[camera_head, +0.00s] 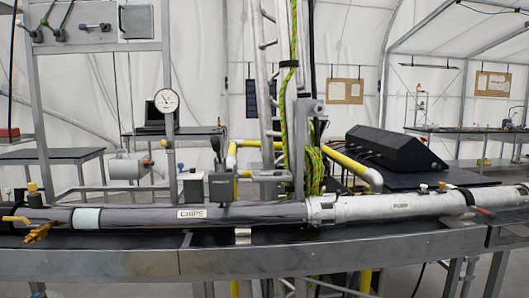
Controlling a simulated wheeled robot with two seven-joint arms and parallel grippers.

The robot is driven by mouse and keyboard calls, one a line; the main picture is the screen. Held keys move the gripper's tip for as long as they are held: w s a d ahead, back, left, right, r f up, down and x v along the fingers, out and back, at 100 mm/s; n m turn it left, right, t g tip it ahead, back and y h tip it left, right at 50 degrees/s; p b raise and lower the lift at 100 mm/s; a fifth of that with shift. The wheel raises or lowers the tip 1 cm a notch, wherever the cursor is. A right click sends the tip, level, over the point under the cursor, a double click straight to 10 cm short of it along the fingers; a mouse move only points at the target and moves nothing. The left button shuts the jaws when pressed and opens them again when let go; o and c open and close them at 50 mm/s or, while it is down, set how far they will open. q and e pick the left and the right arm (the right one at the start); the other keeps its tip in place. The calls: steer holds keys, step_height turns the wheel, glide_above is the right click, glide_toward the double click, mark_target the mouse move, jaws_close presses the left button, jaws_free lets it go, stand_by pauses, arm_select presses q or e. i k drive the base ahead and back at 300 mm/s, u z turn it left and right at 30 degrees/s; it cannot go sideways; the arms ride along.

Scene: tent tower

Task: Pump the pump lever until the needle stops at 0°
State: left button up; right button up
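A round white gauge (166,101) stands on a grey post left of centre. A thin dark needle shows on its face, but the marks are too small to read an angle. A dark box (220,186) with a short upright handle (215,146) stands behind the tube. Neither of my grippers is in view.
The metal bench (120,264) runs across the front. Yellow pipes (352,166) and a green-yellow rope (314,170) rise behind the tube at the centre. A black sloped console (395,149) sits behind right. Yellow fittings (38,232) are at the tube's left end.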

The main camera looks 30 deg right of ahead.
mark_target(216, 143)
steer(key=z, duration=0.85)
steer(key=k, duration=1.1)
steer(key=z, duration=1.2)
steer(key=i, duration=1.6)
steer(key=u, duration=1.2)
steer(key=i, duration=1.05)
steer(key=u, duration=1.15)
